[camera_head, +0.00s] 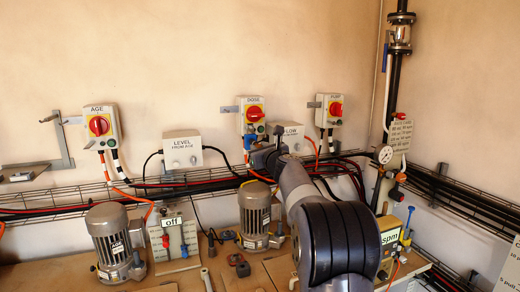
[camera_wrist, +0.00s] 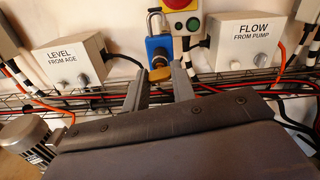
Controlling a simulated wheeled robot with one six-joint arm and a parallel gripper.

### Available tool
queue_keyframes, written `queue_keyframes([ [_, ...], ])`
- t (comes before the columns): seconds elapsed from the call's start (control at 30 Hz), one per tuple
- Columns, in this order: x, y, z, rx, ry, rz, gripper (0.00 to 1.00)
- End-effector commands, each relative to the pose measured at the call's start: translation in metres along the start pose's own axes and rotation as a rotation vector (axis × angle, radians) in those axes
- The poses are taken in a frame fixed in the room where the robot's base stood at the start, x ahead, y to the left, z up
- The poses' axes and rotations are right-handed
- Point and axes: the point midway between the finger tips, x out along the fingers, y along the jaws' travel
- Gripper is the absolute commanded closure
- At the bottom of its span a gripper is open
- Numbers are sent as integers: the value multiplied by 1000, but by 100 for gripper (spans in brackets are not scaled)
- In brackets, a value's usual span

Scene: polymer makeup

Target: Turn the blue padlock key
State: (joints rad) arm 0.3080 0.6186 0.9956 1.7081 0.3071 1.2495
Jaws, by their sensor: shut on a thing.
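The blue padlock (camera_wrist: 160,48) hangs by its metal shackle at the left side of the switch box with the red knob in the wrist view. It also shows as a small blue patch below the DOSE box in the head view (camera_head: 249,141). A brass-coloured key (camera_wrist: 161,74) sticks out below the padlock body. My gripper (camera_wrist: 160,72) has its two grey fingers on either side of the key, shut on it. In the head view my gripper (camera_head: 262,151) is at the padlock, and the key is hidden there.
The DOSE switch box (camera_head: 252,112) is just above, with LEVEL (camera_wrist: 69,65) and FLOW (camera_wrist: 246,42) boxes on either side. A wire cable tray (camera_head: 180,183) with red and black cables runs below. Motors (camera_head: 111,238) stand on the bench beneath.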

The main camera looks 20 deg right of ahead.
Motion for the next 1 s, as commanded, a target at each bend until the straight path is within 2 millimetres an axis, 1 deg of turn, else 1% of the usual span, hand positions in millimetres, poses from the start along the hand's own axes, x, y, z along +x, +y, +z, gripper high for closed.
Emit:
queue_keyframes([
  [0.03,0,0,0,0,0,0,86],
  [0.2,0,0,0,0,0,0,99],
  [0.37,0,0,0,-8,0,0,99],
  [0.57,0,0,-1,-63,-1,0,99],
  [0.77,0,0,-2,-194,-1,0,99],
  [1.0,0,1,-2,-415,-2,-1,99],
])
